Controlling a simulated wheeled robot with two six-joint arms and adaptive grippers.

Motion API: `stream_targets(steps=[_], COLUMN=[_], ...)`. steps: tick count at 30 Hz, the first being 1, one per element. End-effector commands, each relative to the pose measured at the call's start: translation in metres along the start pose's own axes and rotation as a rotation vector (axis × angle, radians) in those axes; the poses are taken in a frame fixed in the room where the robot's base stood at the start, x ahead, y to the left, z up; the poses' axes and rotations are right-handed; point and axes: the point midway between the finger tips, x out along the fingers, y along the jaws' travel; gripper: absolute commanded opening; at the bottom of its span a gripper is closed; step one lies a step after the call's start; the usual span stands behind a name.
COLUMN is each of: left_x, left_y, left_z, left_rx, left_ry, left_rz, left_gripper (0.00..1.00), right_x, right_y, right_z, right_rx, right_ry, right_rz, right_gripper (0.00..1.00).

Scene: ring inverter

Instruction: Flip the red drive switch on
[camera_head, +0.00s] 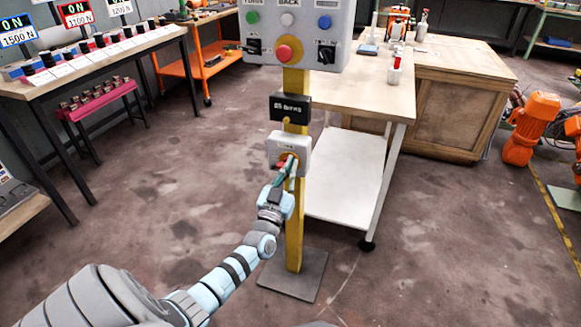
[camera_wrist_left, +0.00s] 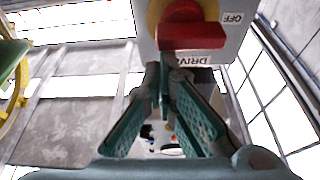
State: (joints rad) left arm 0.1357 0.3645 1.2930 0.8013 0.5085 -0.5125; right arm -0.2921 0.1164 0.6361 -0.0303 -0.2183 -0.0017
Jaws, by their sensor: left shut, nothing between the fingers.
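The red drive switch (camera_wrist_left: 190,36) is a red handle on a round yellow plate, on a grey-white box (camera_head: 300,143) fixed to a yellow post. In the left wrist view the labels "OFF" (camera_wrist_left: 233,18) and "DRIVE" (camera_wrist_left: 196,58) are upside down, and the handle's right end is near "OFF". My left gripper (camera_head: 288,162) is in front of the box and partly hides the switch in the head view. In the left wrist view my left gripper (camera_wrist_left: 165,72) is shut and empty, its tips close to the handle; contact is unclear. My right gripper is not in view.
A control panel (camera_head: 258,33) with several buttons and a black label box (camera_head: 290,107) are on the post above. The post (camera_head: 294,240) stands on a dark base plate (camera_head: 294,275).

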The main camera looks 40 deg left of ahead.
Motion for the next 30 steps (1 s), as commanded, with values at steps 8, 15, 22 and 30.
stream_targets(steps=[8,15,22,30], left_x=[0.000,0.000,-0.001,-0.002], left_y=[0.001,0.002,0.003,0.004], left_z=[0.000,0.001,0.003,0.005], left_rx=[0.033,0.073,0.118,0.184], left_ry=[0.000,0.000,-0.001,-0.002], left_rz=[0.012,0.025,0.041,0.065], left_gripper=[0.00,0.00,0.00,0.00], right_x=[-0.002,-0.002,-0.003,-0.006], right_y=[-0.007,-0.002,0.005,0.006], right_z=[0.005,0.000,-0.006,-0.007], right_rx=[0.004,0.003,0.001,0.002], right_ry=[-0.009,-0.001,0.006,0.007], right_rz=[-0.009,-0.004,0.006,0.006], right_gripper=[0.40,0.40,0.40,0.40])
